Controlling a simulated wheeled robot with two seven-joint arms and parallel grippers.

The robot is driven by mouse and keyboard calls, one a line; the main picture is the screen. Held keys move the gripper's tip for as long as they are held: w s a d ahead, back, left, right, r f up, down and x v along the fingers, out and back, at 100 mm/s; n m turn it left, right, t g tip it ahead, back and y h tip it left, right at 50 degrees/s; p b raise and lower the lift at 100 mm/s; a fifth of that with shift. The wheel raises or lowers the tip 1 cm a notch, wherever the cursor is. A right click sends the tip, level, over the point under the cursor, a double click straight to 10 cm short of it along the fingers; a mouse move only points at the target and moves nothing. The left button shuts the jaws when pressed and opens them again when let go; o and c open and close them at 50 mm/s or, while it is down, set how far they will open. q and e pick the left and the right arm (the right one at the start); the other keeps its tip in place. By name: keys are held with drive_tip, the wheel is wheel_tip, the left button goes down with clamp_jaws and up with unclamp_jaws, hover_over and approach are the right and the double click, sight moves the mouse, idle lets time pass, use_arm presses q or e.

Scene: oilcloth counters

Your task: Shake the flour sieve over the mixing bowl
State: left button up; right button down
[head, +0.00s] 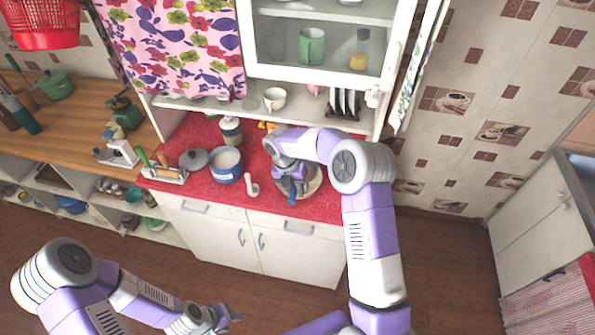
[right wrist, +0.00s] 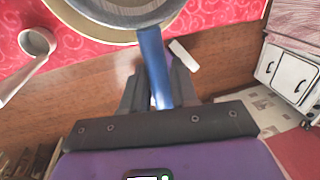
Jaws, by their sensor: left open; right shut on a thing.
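The flour sieve shows in the right wrist view as a grey round pan (right wrist: 125,12) with a blue handle (right wrist: 153,62). My right gripper (right wrist: 155,95) is shut on that handle; in the head view the gripper (head: 291,184) hides most of the sieve. The mixing bowl (head: 314,184) stands on the red counter; its cream rim (right wrist: 70,32) shows below the sieve in the wrist view. The sieve is over the bowl; the height gap cannot be told. No falling flour is visible. My left gripper (head: 222,318) is open and empty, low in front of the cabinets.
On the red oilcloth counter (head: 190,132), left of the bowl, are a white scoop (head: 252,187), a blue pot (head: 227,167) with pale contents, a grey lid (head: 194,159) and a jar (head: 231,130). A shelf cabinet (head: 330,85) hangs behind. The floor in front is clear.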

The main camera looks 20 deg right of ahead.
drive_tip(key=shift+s+d, duration=0.4)
drive_tip(key=shift+d, duration=0.2)
drive_tip(key=w+a, duration=0.1)
drive_tip(key=a, duration=0.1)
drive_tip(key=w+a+p, duration=0.1)
drive_tip(key=w+a, duration=0.1)
drive_tip(key=shift+a, duration=0.25)
drive_tip(key=s+d, duration=0.2)
drive_tip(key=d, duration=0.1)
drive_tip(key=s+d, duration=0.1)
drive_tip(key=shift+d, duration=0.3)
